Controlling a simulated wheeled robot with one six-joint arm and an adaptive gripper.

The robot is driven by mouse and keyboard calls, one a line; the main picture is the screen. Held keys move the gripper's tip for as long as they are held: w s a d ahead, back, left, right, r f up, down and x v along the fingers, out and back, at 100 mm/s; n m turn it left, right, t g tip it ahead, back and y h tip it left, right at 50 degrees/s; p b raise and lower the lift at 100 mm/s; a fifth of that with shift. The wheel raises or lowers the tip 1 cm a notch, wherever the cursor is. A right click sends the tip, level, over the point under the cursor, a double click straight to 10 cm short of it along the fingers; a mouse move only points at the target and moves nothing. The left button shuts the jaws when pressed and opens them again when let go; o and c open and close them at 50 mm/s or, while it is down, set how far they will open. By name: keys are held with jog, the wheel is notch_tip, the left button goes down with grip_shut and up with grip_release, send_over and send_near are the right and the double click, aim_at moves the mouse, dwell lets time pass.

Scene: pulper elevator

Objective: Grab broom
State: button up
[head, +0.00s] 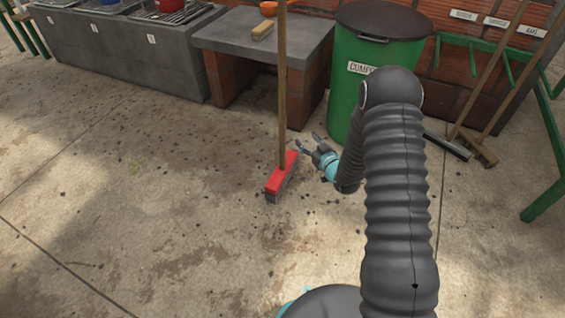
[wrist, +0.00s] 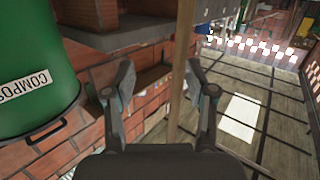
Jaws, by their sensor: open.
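The broom has a red head (head: 282,177) with grey bristles on the concrete floor and a long wooden handle (head: 282,90) standing nearly upright. My gripper (head: 308,141) is just right of the lower handle in the head view, its fingers pointing at it. In the wrist view the handle (wrist: 183,65) runs between the two spread fingers of my gripper (wrist: 157,84), nearer the right finger. The jaws are open. I cannot tell whether the handle is between the fingertips or just beyond them. The broom head is not visible in the wrist view.
A green compost bin (head: 350,90) stands behind my gripper. A brick and stone table (head: 215,38) is behind the broom. A squeegee (head: 447,146) and another brush (head: 478,151) lean at the right by a green rail (head: 550,200).

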jog(key=y, duration=0.2)
send_near(284, 133)
jog(key=shift+t, duration=0.3)
jog(key=x, duration=0.4)
jog(key=f+x, duration=0.1)
jog(key=x, duration=0.1)
jog(key=shift+a+p, duration=0.1)
jog(key=shift+p, duration=0.25)
jog(key=shift+r+x, duration=0.1)
jog(key=shift+x, duration=1.2)
jog(key=shift+r+x, duration=0.15)
jog(key=shift+x, duration=1.15)
jog(key=shift+c, duration=0.3)
grip_shut()
jog(key=shift+r, duration=0.15)
